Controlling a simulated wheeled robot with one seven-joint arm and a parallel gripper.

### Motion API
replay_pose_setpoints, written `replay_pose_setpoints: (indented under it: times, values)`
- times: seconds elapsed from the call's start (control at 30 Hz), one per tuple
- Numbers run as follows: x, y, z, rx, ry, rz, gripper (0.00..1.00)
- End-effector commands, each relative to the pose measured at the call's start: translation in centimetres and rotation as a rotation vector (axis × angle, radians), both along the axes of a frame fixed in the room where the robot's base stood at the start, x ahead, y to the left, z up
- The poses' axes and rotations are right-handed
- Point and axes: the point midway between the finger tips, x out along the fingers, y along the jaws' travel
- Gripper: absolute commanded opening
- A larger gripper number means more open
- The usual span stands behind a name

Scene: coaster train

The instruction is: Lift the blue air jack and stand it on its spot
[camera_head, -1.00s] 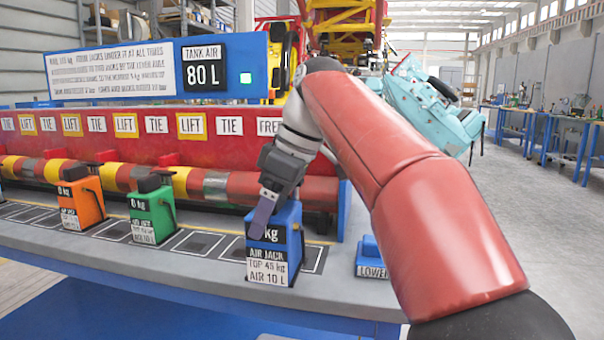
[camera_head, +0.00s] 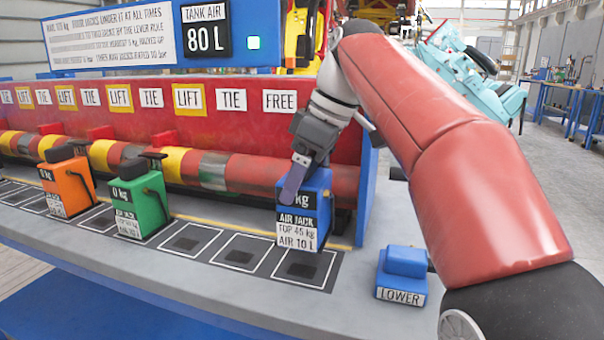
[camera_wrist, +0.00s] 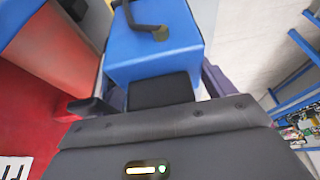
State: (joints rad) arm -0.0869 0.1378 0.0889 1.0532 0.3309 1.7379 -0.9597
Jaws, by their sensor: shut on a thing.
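The blue air jack (camera_head: 299,228) is labelled "AIR JACK, TOP 45 kg, AIR 10 L" and hangs upright just above the right end of the bench's row of spots. My gripper (camera_head: 292,184) is shut on it from above, with one finger showing across its front. In the wrist view the blue jack (camera_wrist: 160,50) fills the space beyond the gripper's dark palm, with a black lever on it. Black spots in white outlines lie on the bench; the rightmost spot (camera_head: 305,269) is bare, below and in front of the jack. Which spot is the jack's own, I cannot tell.
A green jack (camera_head: 139,202) and an orange jack (camera_head: 66,187) stand to the left. A blue LOWER block (camera_head: 402,275) sits on the right. Behind is a striped pipe (camera_head: 255,175) under a red panel with TIE, LIFT and FREE labels. Two more spots left of the rightmost are empty.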

Motion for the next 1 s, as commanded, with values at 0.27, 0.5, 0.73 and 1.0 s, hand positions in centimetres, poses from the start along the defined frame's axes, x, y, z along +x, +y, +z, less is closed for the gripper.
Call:
replay_pose_setpoints:
  times: [0.27, 0.5, 0.73, 1.0]
  values:
    - [0.0, 0.0, -1.5, 0.001, -0.005, -0.001, 0.11]
    - [-0.1, 0.0, -3.7, 0.002, -0.004, 0.000, 0.11]
    - [-0.1, 0.0, -4.8, 0.001, -0.005, 0.000, 0.11]
    - [0.0, 0.0, -4.8, 0.001, -0.005, 0.000, 0.11]
